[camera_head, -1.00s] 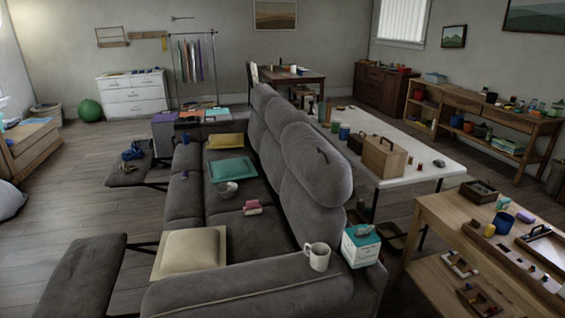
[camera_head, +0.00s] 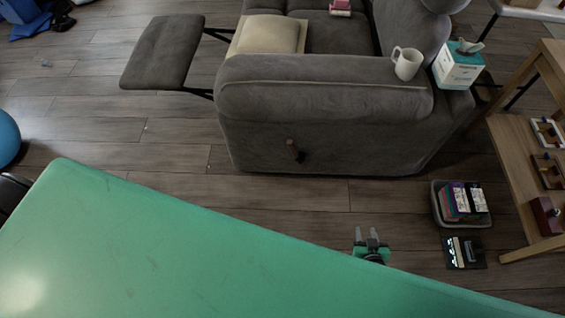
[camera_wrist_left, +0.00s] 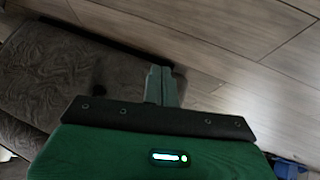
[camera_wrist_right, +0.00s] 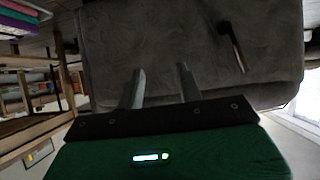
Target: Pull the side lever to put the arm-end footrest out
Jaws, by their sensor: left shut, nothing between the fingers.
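The grey sofa's near arm (camera_head: 320,90) faces me in the head view. The side lever (camera_head: 293,150), a short brown handle, sticks out low on its end panel; it also shows in the right wrist view (camera_wrist_right: 232,47). A grey footrest (camera_head: 163,52) stands out on dark struts at the sofa's front left. My right gripper (camera_head: 372,236) is open and empty, below and right of the lever and apart from it. My left gripper (camera_wrist_left: 160,85) is shut and empty beside grey upholstery; it does not show in the head view.
A white mug (camera_head: 407,64) and a tissue box (camera_head: 459,66) stand on the sofa. A grey bin of books (camera_head: 436,214) and a dark flat item (camera_head: 464,253) lie on the floor at right, beside a wooden table (camera_head: 525,150). Floor before the sofa's end is clear.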

